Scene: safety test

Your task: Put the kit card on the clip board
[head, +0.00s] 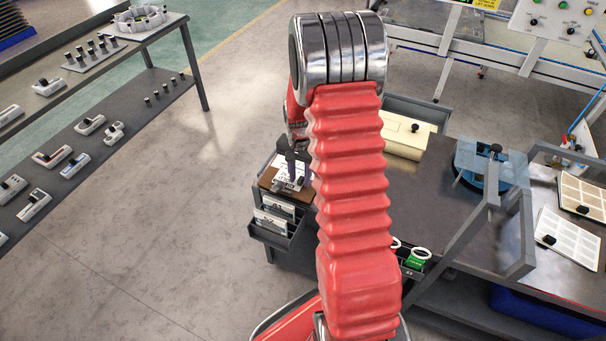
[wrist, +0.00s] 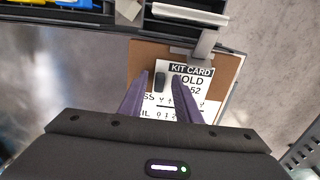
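The white kit card (wrist: 195,98), printed "KIT CARD" and "HOLD", lies over the brown clip board (wrist: 147,54) in the wrist view. The board's metal clip (wrist: 205,45) is at the card's top edge; I cannot tell if it pinches the card. A small black tab (wrist: 160,81) stands on the card. My gripper (wrist: 160,77) has its two purple fingers apart, one each side of the tab, with gaps visible. In the head view my gripper (head: 291,150) is just above the card (head: 291,172) and clip board (head: 267,178). My arm hides part of this area.
A rack with cards (head: 273,219) is below the clip board. Shelves (head: 100,120) stand left; floor between is clear.

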